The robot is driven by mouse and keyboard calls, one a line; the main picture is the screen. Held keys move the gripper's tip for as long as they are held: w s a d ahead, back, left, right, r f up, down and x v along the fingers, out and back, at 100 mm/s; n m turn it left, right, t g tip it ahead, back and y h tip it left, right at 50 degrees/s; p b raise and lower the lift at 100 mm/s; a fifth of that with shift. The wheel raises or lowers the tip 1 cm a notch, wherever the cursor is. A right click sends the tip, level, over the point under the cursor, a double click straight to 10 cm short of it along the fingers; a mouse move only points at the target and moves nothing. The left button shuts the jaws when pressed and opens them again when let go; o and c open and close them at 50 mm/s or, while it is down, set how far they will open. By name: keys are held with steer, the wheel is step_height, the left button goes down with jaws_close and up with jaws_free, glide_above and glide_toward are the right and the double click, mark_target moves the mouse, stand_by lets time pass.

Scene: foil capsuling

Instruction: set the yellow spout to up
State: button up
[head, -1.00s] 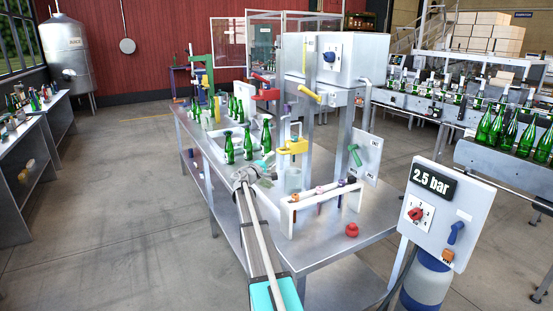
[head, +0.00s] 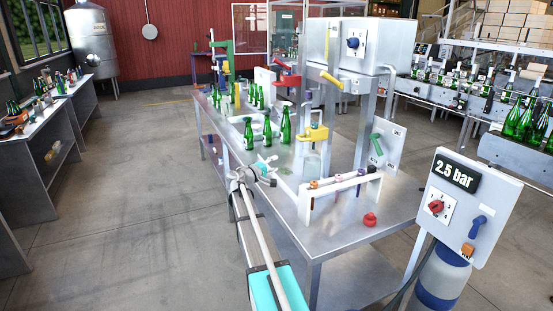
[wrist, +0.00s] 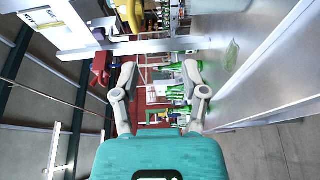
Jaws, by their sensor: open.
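A yellow spout piece (head: 313,133) sits on an upright post over the metal workbench in the head view, a clear vessel below it. A yellow lever (head: 331,78) hangs from the metal machine box above; I cannot tell surely which of the two is the spout. My gripper (head: 268,170) is at the bench's near left edge, left of and below the yellow piece, apart from both. In the wrist view my gripper (wrist: 160,72) has its two fingers wide apart, with nothing between them. A yellow part (wrist: 130,13) shows at the wrist view's top edge, partly cut off.
Green bottles (head: 267,131) stand on the bench left of the yellow piece. A white rack (head: 340,194) with coloured tools and a red knob (head: 370,219) are nearer. A 2.5 bar panel (head: 466,208) stands at right. The floor (head: 130,200) at left is clear.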

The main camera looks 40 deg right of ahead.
mark_target(300, 137)
steer(key=shift+s+a+f, duration=0.25)
steer(key=shift+a, duration=0.2)
steer(key=o, duration=0.6)
steer(key=shift+w+d+r, duration=0.1)
steer(key=shift+w, duration=0.05)
steer(key=w+n, duration=0.1)
steer(key=d+r+n+g+p, duration=0.1)
steer(key=shift+w+r+n+g, duration=0.1)
steer(key=shift+w+n+g, duration=0.2)
steer(key=shift+w+n, duration=0.1)
steer(key=w+d+r+n+g+p, duration=0.3)
steer(key=w+r+n+g+p, duration=0.1)
steer(key=n, duration=0.7)
steer(key=shift+w+d+g, duration=0.2)
steer(key=shift+w+g, duration=0.4)
steer(key=shift+w, duration=0.25)
steer(key=shift+d, duration=0.15)
steer(key=x, duration=1.3)
steer(key=shift+s+d+f, duration=0.1)
steer(key=shift+d, duration=0.15)
